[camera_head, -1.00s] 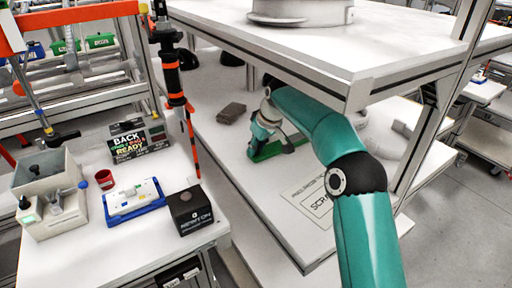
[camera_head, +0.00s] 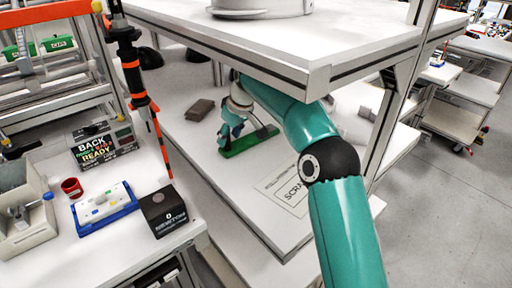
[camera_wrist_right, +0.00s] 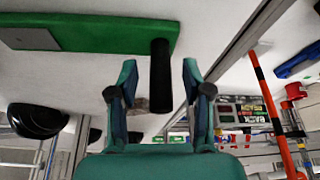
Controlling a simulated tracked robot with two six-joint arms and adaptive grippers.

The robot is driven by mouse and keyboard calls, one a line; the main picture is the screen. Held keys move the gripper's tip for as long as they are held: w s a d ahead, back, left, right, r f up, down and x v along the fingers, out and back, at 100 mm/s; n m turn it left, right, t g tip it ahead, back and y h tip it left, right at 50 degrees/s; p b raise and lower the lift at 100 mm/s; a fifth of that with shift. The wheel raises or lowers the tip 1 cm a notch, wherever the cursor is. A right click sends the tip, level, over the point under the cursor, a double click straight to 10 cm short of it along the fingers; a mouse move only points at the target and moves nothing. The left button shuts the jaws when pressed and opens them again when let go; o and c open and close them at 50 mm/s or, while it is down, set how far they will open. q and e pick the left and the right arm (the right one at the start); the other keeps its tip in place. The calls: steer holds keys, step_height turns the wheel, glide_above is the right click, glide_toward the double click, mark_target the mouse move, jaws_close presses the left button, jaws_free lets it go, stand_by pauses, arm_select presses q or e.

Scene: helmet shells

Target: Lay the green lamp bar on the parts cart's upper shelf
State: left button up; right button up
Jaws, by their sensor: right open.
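The green lamp bar (camera_head: 250,142) lies flat on the white lower surface of the shelved bench, under its overhanging upper shelf. In the right wrist view, the bar (camera_wrist_right: 105,35) crosses the top left, with a black cylindrical grip (camera_wrist_right: 162,75) standing out from it. My right gripper (camera_head: 228,136) is at the bar's left end in the head view. In the wrist view, the right gripper's fingers (camera_wrist_right: 160,75) are open, with the black grip appearing between the tips; contact cannot be told. My left gripper is not in view. A wheeled cart (camera_head: 460,98) with shelves stands at the right.
The bench's upper shelf (camera_head: 330,45) and its metal post (camera_head: 395,95) are close to my right arm. A grey block (camera_head: 200,110) lies beyond the bar. A side table at left holds a black box (camera_head: 163,210), a blue tray (camera_head: 104,208) and a red cup (camera_head: 72,187).

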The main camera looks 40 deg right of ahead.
steer(key=shift+v, duration=1.25)
steer(key=shift+s+d+f+b, duration=0.2)
steer(key=shift+s+f+b, duration=0.3)
steer(key=shift+s+b, duration=0.4)
steer(key=s+b, duration=0.1)
steer(key=s, duration=0.2)
steer(key=s+d+b, duration=0.1)
steer(key=s, duration=0.2)
steer(key=s+d+b, duration=0.1)
steer(key=s+b, duration=0.1)
steer(key=shift+s+r, duration=0.15)
steer(key=shift+s, duration=0.25)
steer(key=shift+s+d, duration=0.1)
steer(key=shift+s, duration=0.4)
